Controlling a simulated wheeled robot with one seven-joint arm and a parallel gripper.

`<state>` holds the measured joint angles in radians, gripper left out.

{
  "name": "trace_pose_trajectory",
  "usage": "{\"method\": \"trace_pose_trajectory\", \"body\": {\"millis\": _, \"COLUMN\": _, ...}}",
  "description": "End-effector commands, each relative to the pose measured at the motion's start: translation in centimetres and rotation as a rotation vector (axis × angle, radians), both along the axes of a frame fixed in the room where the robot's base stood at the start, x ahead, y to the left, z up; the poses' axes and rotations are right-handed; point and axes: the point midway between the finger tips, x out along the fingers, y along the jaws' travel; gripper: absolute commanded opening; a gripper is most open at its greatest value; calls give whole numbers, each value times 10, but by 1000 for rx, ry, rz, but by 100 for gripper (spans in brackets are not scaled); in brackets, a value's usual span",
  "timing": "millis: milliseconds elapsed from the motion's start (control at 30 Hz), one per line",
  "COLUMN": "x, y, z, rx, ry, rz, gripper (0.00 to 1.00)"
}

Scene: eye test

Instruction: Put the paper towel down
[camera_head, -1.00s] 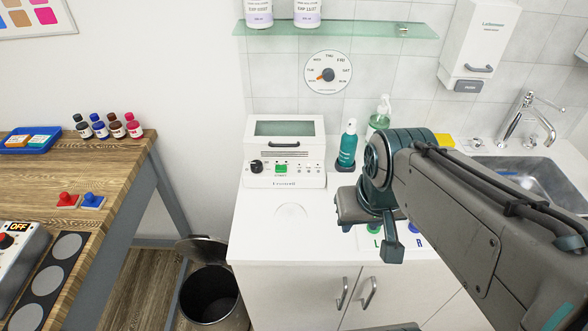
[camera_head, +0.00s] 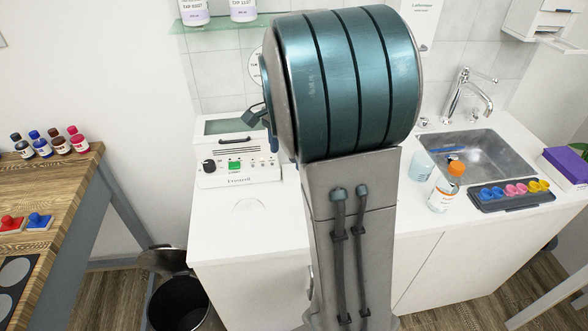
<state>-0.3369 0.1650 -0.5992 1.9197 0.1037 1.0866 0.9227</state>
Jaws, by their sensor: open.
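I cannot pick out a paper towel in the head view. My arm stands large in the middle and hides part of the counter and back wall. A small dark teal part of my gripper (camera_head: 257,113) shows at the arm's left side, in front of the white device. The rest of the gripper is hidden behind the arm. I see nothing held in the visible part.
Right are an orange-capped bottle (camera_head: 447,190), pale cup (camera_head: 421,166), coloured-cup tray (camera_head: 487,207), sink (camera_head: 485,158) and purple box (camera_head: 566,166). An open bin (camera_head: 178,300) stands lower left.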

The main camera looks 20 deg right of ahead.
Motion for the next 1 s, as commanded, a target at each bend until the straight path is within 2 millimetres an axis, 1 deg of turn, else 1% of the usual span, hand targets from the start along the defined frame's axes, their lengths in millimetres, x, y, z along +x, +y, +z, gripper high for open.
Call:
{"method": "trace_pose_trajectory", "body": {"millis": 33, "x": 15, "y": -6, "z": -9, "rx": -34, "ry": 18, "rz": -82, "gripper": 69}}
{"method": "trace_pose_trajectory", "body": {"millis": 200, "x": 55, "y": -25, "z": -20, "rx": -158, "ry": 33, "rz": -362, "gripper": 69}}
{"method": "trace_pose_trajectory", "body": {"millis": 300, "x": 72, "y": -31, "z": -22, "rx": -222, "ry": 21, "rz": -479, "gripper": 69}}
{"method": "trace_pose_trajectory", "body": {"millis": 400, "x": 84, "y": -34, "z": -22, "rx": -270, "ry": 7, "rz": -559, "gripper": 69}}
{"method": "trace_pose_trajectory", "body": {"millis": 533, "x": 91, "y": -36, "z": -23, "rx": -301, "ry": -7, "rz": -612, "gripper": 69}}
{"method": "trace_pose_trajectory", "body": {"millis": 633, "x": 91, "y": -39, "z": -33, "rx": -306, "ry": -7, "rz": -623, "gripper": 69}}
{"method": "trace_pose_trajectory", "body": {"millis": 900, "x": 86, "y": -54, "z": -83, "rx": -306, "ry": -5, "rz": -622, "gripper": 69}}
{"method": "trace_pose_trajectory", "body": {"millis": 1000, "x": 85, "y": -57, "z": -95, "rx": -304, "ry": -8, "rz": -620, "gripper": 69}}
